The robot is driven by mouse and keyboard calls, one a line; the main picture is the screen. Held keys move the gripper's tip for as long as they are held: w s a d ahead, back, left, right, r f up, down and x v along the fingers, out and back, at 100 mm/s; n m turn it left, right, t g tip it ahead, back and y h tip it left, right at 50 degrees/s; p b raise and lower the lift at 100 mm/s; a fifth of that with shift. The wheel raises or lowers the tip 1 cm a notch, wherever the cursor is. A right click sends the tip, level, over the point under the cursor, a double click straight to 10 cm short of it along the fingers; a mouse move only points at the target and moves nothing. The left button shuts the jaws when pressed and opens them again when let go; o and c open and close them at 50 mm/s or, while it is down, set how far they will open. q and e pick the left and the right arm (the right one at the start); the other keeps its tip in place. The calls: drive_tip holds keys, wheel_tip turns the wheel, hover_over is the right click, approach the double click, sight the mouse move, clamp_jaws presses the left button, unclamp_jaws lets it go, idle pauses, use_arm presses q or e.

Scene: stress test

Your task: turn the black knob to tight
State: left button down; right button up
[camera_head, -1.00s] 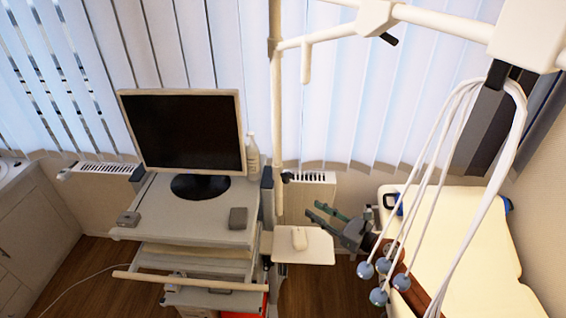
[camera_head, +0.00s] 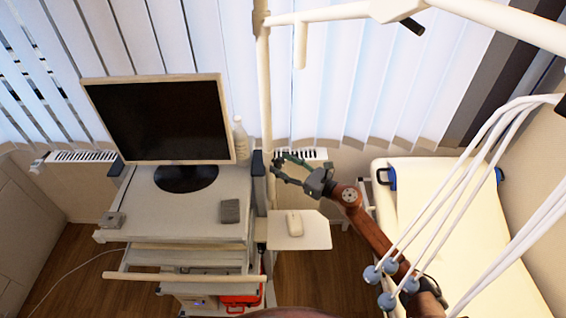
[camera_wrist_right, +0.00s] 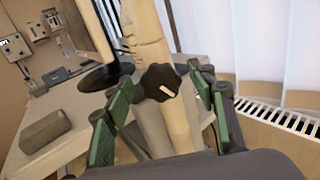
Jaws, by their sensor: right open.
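The black knob (camera_wrist_right: 159,82) sits on a beige pole (camera_wrist_right: 150,40) in the right wrist view. It has a lobed rim and a short white mark pointing to the lower right. My right gripper (camera_head: 278,168) is open, with its green-padded fingers at either side of the knob in the wrist view; I see no contact. In the head view the gripper is right beside the pole (camera_head: 262,100), and the knob cannot be made out clearly. My left gripper is not in view.
A cart (camera_head: 190,217) with a monitor (camera_head: 160,120), a grey box (camera_head: 230,211) and a bottle (camera_head: 241,140) stands left of the pole. A mouse (camera_head: 294,223) lies on a small side shelf (camera_head: 315,234). A cream couch (camera_head: 440,210) and hanging white cables (camera_head: 470,170) are at the right.

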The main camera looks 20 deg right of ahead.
drive_tip(key=c, duration=1.2)
